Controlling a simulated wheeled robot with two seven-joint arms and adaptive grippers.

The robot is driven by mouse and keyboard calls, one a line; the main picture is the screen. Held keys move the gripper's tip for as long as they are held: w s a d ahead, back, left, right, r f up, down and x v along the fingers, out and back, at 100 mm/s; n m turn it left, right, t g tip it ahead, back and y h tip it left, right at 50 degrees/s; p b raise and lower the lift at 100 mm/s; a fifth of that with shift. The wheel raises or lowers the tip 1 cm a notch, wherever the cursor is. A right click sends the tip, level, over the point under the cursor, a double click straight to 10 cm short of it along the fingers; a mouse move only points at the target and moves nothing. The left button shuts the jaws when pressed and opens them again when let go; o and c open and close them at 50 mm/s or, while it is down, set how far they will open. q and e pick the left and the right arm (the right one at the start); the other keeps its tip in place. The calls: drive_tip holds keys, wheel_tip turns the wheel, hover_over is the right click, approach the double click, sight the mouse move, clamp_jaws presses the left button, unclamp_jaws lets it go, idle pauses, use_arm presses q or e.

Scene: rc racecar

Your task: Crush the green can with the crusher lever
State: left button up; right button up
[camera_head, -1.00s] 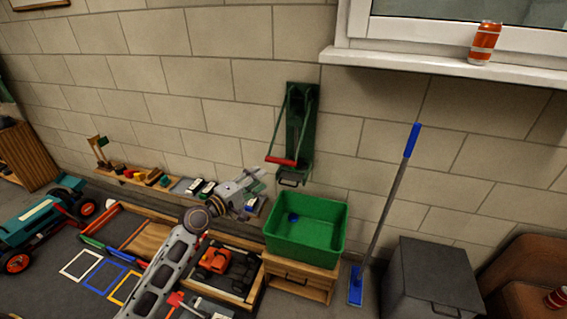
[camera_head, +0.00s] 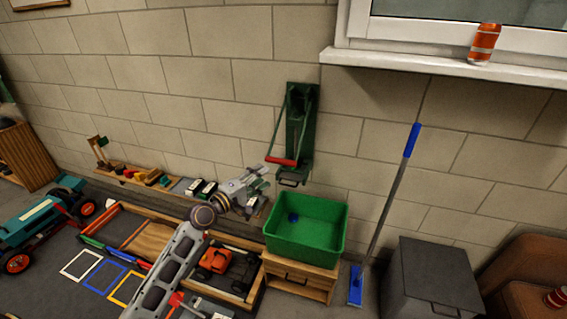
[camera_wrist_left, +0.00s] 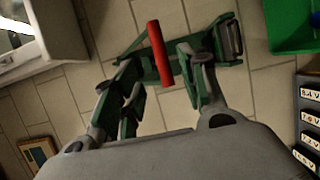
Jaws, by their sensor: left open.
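The green can crusher (camera_head: 300,112) is mounted upright on the block wall. Its red lever handle (camera_head: 281,161) is low, on its left side. My left gripper (camera_head: 264,178) is open, just below and left of the handle in the head view. In the left wrist view my left gripper's fingers (camera_wrist_left: 158,62) are spread, and the red handle (camera_wrist_left: 160,52) shows between and beyond their tips. I cannot tell the gap to it, and no grip shows. I cannot make out a green can. My right gripper is not in view.
A green bin (camera_head: 325,250) holding a blue item stands on a wooden box below the crusher. A blue mop (camera_head: 385,210) leans right of it. An orange can (camera_head: 484,44) stands on the windowsill. A low shelf of small items (camera_head: 150,180) runs along the wall.

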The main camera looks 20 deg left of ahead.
sight(284, 162)
use_arm(q)
drive_tip(key=shift+x, duration=6.1)
clamp_jaws()
